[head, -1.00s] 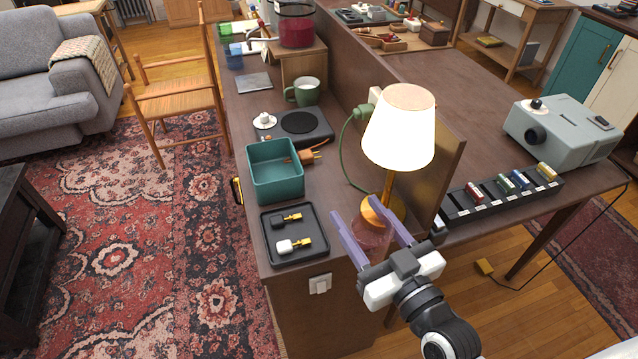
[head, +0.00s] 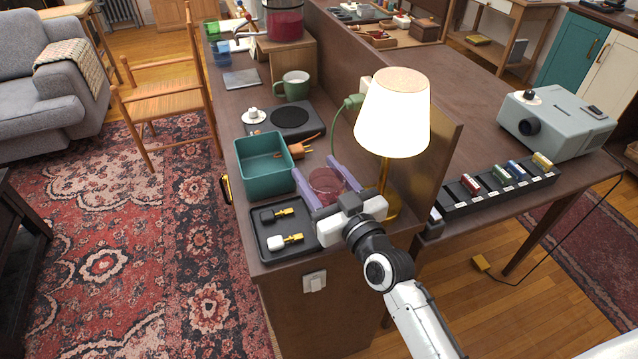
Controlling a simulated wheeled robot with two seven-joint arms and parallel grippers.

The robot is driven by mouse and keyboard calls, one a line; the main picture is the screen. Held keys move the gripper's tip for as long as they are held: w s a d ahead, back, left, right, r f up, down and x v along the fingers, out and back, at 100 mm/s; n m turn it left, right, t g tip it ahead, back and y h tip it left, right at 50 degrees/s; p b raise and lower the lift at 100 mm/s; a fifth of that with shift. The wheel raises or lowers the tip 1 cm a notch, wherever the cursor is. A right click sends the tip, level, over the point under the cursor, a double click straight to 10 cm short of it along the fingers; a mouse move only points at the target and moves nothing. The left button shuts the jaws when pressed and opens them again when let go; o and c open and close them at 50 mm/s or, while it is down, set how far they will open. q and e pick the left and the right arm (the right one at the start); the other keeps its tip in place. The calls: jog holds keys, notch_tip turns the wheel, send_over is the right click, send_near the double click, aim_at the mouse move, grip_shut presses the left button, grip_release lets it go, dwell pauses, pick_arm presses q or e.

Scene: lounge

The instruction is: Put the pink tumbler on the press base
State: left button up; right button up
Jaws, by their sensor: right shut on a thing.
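My right gripper (head: 318,172) is shut on the pink tumbler (head: 326,186), a see-through cup held between the two purple fingers. The tumbler shows above the near end of the long brown counter, between the teal bin and the lamp. Its lower part is partly hidden by the gripper; I cannot tell how high it is. A dark square base with a round black disc (head: 290,116) lies farther back on the counter, apart from the tumbler; it may be the press base. My left gripper is not in view.
A teal bin (head: 264,166) and a black tray (head: 262,228) with two small items stand to the left. A lit lamp (head: 394,115) and an upright panel stand to the right. An orange plug (head: 296,150), green mug (head: 292,86) and white knobbed piece (head: 254,116) surround the dark base.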

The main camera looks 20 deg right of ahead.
jog(key=shift+f, duration=0.15)
jog(key=shift+f, duration=0.15)
jog(key=o, duration=1.3)
jog(key=shift+c, duration=0.2)
